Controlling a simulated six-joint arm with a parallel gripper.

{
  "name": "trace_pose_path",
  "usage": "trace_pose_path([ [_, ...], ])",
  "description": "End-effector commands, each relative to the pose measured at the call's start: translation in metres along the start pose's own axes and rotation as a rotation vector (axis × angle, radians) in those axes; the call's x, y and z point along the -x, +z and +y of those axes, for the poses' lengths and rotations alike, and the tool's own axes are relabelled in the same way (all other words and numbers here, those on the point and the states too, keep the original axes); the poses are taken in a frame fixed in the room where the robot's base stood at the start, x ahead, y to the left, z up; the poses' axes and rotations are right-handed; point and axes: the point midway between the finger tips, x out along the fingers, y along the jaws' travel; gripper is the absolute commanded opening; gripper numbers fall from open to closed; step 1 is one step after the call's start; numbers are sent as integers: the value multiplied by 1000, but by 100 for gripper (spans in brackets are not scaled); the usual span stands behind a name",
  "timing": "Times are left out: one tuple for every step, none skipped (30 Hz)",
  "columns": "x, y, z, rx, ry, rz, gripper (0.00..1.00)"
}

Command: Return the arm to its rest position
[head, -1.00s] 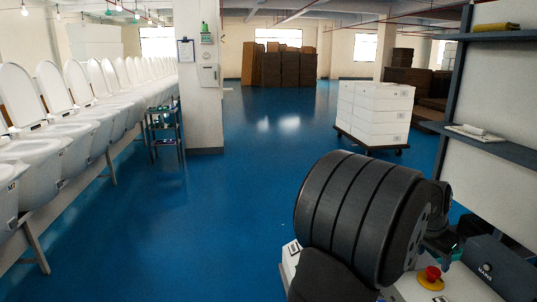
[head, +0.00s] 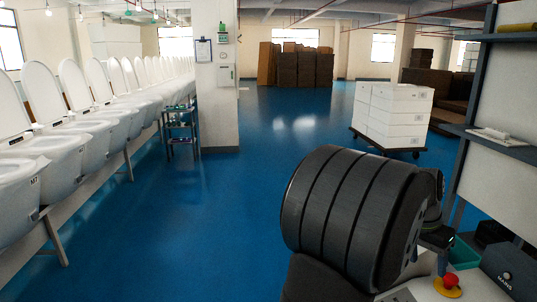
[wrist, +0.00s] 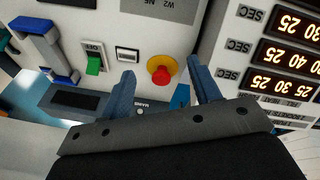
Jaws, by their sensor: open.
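My gripper (wrist: 160,68) shows in the wrist view with its two blue-grey fingers spread apart and nothing held between them. Beyond the fingers is a white control panel with a red stop button (wrist: 162,70) on a yellow ring; I cannot tell the exact gap to it. The red button also shows in the head view (head: 450,280) beside the arm.
A green rocker switch (wrist: 93,63) and lit timer displays (wrist: 285,55) flank the button. A row of white toilets (head: 100,115) lines the left. A cart of white boxes (head: 394,115) and a shelf (head: 505,143) stand right.

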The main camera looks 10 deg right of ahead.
Motion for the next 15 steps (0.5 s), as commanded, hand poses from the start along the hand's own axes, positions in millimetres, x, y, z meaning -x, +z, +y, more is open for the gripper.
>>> trace_pose_path([
  [-9, 6, -4, 24, 12, -21, 57],
  [-13, 9, -6, 37, 20, -31, 57],
  [-19, 14, -9, 56, 30, -45, 57],
  [-24, 17, -11, 70, 37, -56, 57],
  [-28, 21, -13, 84, 45, -68, 57],
  [-34, 26, -16, 103, 55, -83, 57],
  [-39, 30, -17, 116, 63, -94, 57],
  [-43, 34, -19, 131, 71, -105, 57],
  [-49, 39, -21, 152, 81, -121, 57],
  [-53, 43, -23, 167, 89, -132, 57],
  [-57, 46, -25, 181, 96, -142, 57],
  [-62, 52, -27, 199, 106, -157, 57],
  [-67, 56, -28, 214, 114, -168, 57],
  [-71, 60, -30, 230, 123, -180, 57],
  [-76, 66, -32, 251, 134, -196, 57],
])
